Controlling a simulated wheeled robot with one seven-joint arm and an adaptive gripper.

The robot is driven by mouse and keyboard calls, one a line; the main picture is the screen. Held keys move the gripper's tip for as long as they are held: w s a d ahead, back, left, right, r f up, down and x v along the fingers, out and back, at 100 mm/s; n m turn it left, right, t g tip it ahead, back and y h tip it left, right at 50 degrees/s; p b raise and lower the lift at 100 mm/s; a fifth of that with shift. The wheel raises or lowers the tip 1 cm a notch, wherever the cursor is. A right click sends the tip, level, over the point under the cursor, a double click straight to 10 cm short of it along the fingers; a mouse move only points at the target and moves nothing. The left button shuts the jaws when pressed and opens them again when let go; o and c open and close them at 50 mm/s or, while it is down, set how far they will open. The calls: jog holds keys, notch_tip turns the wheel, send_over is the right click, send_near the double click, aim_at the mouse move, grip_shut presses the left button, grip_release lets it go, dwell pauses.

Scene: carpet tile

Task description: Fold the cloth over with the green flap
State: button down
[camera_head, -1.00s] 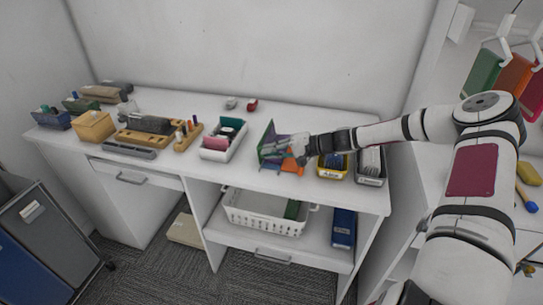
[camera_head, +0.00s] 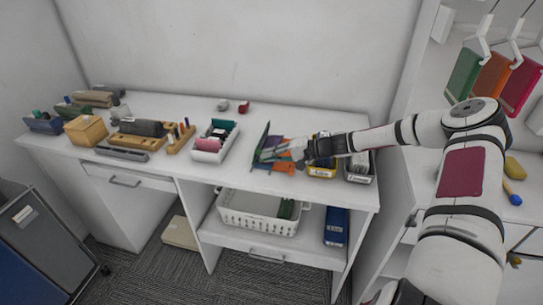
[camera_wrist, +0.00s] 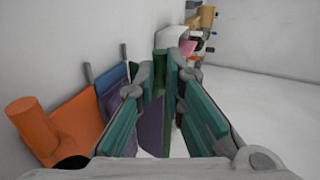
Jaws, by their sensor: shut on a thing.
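My gripper (camera_head: 272,153) reaches in from the right, low over the cloth. In the wrist view, my gripper (camera_wrist: 162,110) has its teal fingers on either side of the upright green flap (camera_wrist: 159,75), whose lower face is purple, and is shut on it. An orange sheet (camera_wrist: 78,125) and a blue sheet (camera_wrist: 112,88) show to the left. The flap's lower edge is partly hidden by the fingers.
A white bin (camera_head: 215,142) with pink and teal contents stands left of the cloth. A yellow-edged bin (camera_head: 322,171) and a grey bin (camera_head: 359,170) stand close on the right, under my arm. Red and grey small items (camera_head: 243,107) lie behind. Desk in front is narrow but clear.

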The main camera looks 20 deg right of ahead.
jog(key=f, duration=0.2)
jog(key=shift+s+a+f+g, duration=0.2)
jog(key=shift+a+f+g, duration=0.1)
jog(key=shift+a+f, duration=0.1)
jog(key=c, duration=2)
grip_release()
jog(key=o, duration=0.6)
jog(key=shift+w+a+f, duration=0.15)
jog(key=shift+w, duration=0.1)
jog(key=shift+s, duration=0.15)
jog(key=shift+c, duration=0.7)
jog(key=shift+r, duration=0.2)
jog(key=shift+d+r, duration=0.2)
jog(key=shift+r, duration=0.05)
jog(key=shift+c, duration=0.3)
notch_tip(320, 180, up, 10)
jog(key=shift+w+d, duration=0.15)
jog(key=shift+w, duration=0.05)
jog(key=shift+r, duration=0.1)
